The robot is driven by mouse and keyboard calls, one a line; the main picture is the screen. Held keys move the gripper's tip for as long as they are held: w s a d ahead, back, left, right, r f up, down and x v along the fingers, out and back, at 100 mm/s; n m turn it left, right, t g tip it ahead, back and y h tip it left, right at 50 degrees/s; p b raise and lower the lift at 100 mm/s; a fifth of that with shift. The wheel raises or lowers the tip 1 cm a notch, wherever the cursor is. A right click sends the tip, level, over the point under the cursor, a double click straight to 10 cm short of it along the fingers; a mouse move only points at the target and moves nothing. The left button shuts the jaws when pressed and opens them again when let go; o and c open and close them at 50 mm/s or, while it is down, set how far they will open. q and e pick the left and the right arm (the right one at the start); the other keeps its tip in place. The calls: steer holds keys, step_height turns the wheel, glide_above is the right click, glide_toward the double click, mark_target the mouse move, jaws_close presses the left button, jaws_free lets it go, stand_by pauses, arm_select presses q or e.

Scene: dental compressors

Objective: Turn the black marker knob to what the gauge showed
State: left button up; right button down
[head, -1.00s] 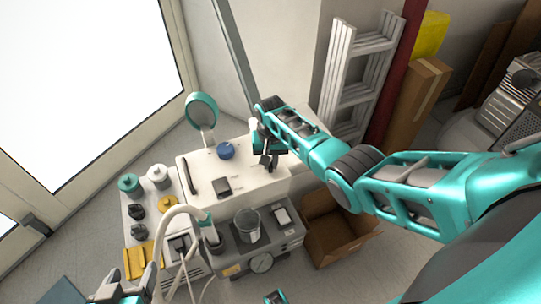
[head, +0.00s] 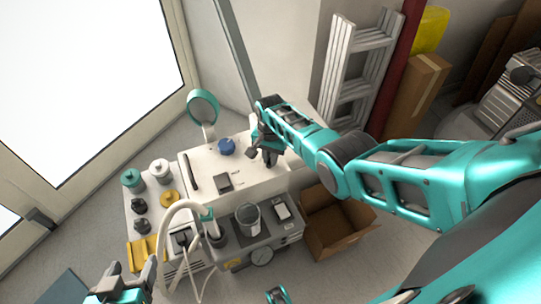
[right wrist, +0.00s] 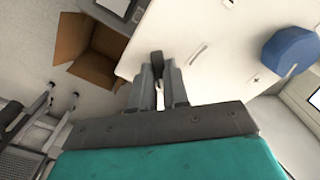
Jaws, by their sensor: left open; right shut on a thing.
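My right gripper (head: 268,157) is over the right part of the white compressor's top (head: 262,181). In the right wrist view its fingers point down at the panel and are shut on the black marker knob (right wrist: 157,57), whose dark end shows between the tips. In the head view the gripper hides the knob. The round pressure gauge (head: 262,256) is on the front of the grey unit below; its reading is too small to make out. My left gripper (head: 131,276) is open and empty at the lower left, apart from the equipment.
A blue knob (head: 227,146) and a dark slot-like handle (head: 191,172) are on the white top. A glass beaker (head: 248,219) stands on the grey unit. A pale hose (head: 175,216) arches at left. An open cardboard box (head: 337,222) stands at right, below a ladder (head: 350,85).

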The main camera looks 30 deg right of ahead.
steer(key=c, duration=1.1)
jaws_free()
arm_select(q)
steer(key=shift+d, duration=0.1)
arm_select(e)
steer(key=shift+r, duration=0.1)
steer(key=shift+r+p, duration=0.35)
step_height(320, 180, up, 5)
steer(key=p, duration=0.3)
steer(key=shift+f, duration=0.1)
arm_select(q)
steer(key=shift+y, duration=0.5)
steer(key=a+r+p, duration=0.1)
steer(key=s+a+r+p, duration=0.1)
steer(key=a+r+p, duration=0.1)
steer(key=shift+s, duration=0.25)
arm_select(e)
step_height(320, 180, up, 7)
steer(key=shift+r, duration=0.1)
